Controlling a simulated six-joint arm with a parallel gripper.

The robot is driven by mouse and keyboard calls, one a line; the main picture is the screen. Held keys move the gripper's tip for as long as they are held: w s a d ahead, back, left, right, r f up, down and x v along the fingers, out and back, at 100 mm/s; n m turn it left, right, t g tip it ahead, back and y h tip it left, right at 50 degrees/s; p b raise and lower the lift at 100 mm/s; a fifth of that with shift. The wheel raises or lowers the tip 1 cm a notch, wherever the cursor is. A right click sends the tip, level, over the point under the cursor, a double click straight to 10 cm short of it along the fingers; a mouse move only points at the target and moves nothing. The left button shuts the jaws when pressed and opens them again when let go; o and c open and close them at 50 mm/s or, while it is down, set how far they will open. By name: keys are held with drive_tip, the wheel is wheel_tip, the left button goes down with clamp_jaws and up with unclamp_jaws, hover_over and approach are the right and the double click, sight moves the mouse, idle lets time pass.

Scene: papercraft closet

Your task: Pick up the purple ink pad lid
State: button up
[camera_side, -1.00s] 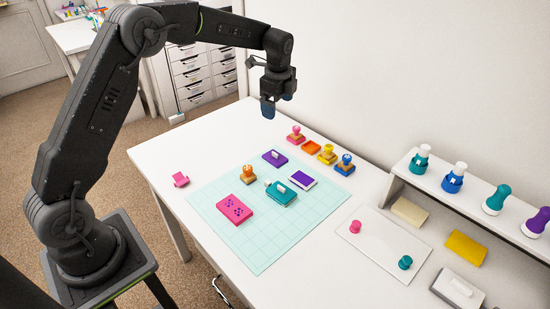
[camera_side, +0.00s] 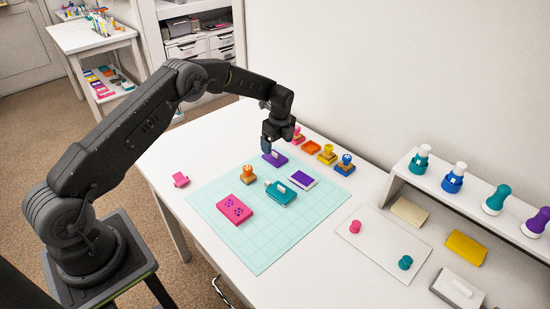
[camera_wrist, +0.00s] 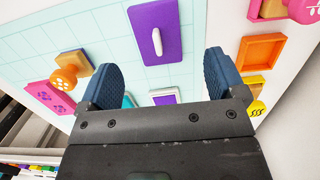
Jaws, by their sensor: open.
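The purple ink pad lid (camera_side: 275,159) lies flat on the pale teal grid mat (camera_side: 228,239), near its back edge. In the wrist view the lid (camera_wrist: 140,32) shows a white bar handle on top. My gripper (camera_side: 267,148) is low over the lid in the side view, and I cannot tell its exact height. In the wrist view its two blue fingertips (camera_wrist: 159,68) are spread wide and empty, with the lid beyond and between them. The purple ink pad (camera_side: 301,180) with a white rim sits on the mat right of the lid.
A teal stamp or pad with a handle (camera_side: 281,193), an orange stamp (camera_side: 249,174) and a pink block (camera_side: 233,209) stand on the mat. An orange tray (camera_side: 312,147) and several stamps stand behind. The mat's front is clear.

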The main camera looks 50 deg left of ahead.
sight(275, 153)
drive_tip(key=f, duration=0.5)
drive_tip(key=shift+s+a+f, duration=0.1)
drive_tip(key=shift+s+a, duration=0.1)
drive_tip(key=shift+a, duration=0.15)
drive_tip(key=c, duration=1)
